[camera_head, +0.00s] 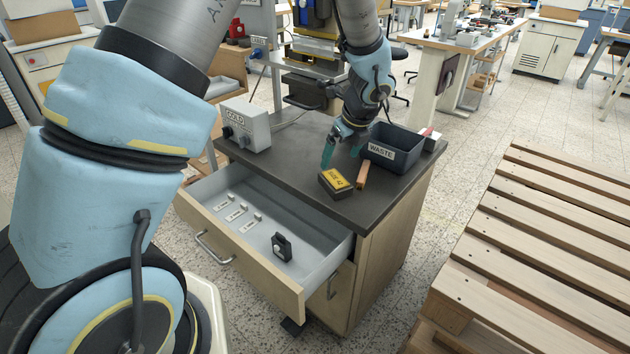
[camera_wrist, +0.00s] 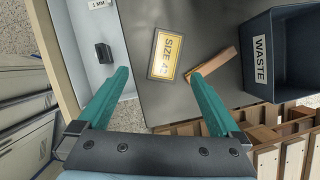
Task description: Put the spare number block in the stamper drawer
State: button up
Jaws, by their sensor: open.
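The stamper drawer (camera_head: 330,262) is pulled open at the front of the dark-topped cabinet. A small black block (camera_head: 282,246) stands upright inside it, near its right end; it also shows in the wrist view (camera_wrist: 103,53). I cannot read a number on it. A dark box (camera_head: 335,182) with a yellow "SIZE 42" label lies on the cabinet top; the label is clear in the wrist view (camera_wrist: 166,56). I cannot tell whether either is the spare number block. My gripper (camera_wrist: 160,76) is open and empty, above the cabinet top near the labelled box.
A brown bar (camera_head: 362,175) lies between the labelled box and the grey WASTE bin (camera_head: 396,146). A grey control box (camera_head: 246,124) stands at the cabinet's back left. Small labelled pieces (camera_head: 238,213) sit in the drawer's left part. A wooden pallet stack (camera_head: 540,230) is at right.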

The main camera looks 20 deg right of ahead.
aim_at(335, 178)
jog(key=shift+d+f+m, duration=0.35)
jog(key=shift+d+m, duration=0.15)
jog(key=shift+d, duration=0.05)
jog(key=p+x, duration=0.2)
jog(key=x, duration=0.8)
jog(key=shift+w+f, duration=0.2)
jog(key=shift+f, duration=0.05)
jog(key=shift+c, duration=0.4)
grip_shut()
jog(key=shift+r, duration=0.15)
